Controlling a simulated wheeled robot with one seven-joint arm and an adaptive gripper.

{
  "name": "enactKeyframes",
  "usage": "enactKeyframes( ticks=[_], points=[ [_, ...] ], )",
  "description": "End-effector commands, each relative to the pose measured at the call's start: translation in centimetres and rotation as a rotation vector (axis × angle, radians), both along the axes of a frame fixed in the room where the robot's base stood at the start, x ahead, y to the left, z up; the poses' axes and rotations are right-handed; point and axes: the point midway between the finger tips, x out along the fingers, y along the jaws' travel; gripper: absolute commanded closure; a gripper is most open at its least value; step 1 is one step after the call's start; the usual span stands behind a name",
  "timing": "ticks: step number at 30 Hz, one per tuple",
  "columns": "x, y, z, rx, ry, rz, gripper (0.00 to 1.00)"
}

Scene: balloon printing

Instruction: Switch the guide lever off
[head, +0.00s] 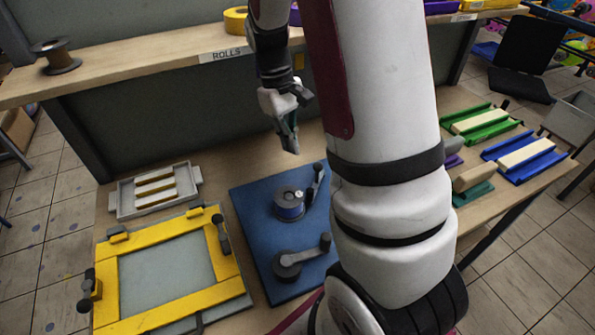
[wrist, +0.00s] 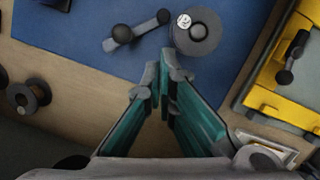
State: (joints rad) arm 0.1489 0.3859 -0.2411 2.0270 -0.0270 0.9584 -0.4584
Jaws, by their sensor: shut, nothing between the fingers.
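A small dark lever with a round knob (head: 317,180) stands on the blue board (head: 250,190), just right of a grey-topped spool with blue sides (head: 289,205). I take it to be the guide lever. In the wrist view this lever (wrist: 137,30) lies at top left, beside the spool (wrist: 197,32). My gripper (head: 292,150) has teal fingers pointing down. It is above the far edge of the board, behind the lever in the head view. Its fingertips (wrist: 161,78) are together and empty, apart from the lever in the wrist view.
A grey crank (head: 300,262) sits nearer on the board. A yellow frame (head: 165,311) with dark handles is at left, a grey tray (head: 125,200) behind it. A shelf (head: 150,60) runs along the back. Green and blue holders are at right. My arm hides the table's middle.

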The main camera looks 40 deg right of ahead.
Motion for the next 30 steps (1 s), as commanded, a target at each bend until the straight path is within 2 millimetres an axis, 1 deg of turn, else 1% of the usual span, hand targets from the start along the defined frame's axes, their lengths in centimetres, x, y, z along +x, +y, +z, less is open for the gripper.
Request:
enactKeyframes(
  ticks=[6, 10, 14, 21, 24, 27, 30],
  points=[
    [0.0, 0.0, -0.1, 0.000, 0.000, 0.000, 1.00],
    [-0.3, 0.0, -1.0, 0.001, 0.001, -0.001, 1.00],
    [-0.9, 0.0, -2.8, 0.001, 0.004, -0.001, 1.00],
    [-1.9, -0.1, -6.9, 0.001, 0.003, -0.001, 1.00],
    [-2.1, -0.2, -8.2, 0.001, 0.001, -0.001, 1.00],
    [-2.3, -0.2, -9.1, 0.001, 0.001, -0.001, 1.00],
    [-2.4, -0.2, -9.5, 0.001, 0.000, 0.000, 1.00]
  ],
)
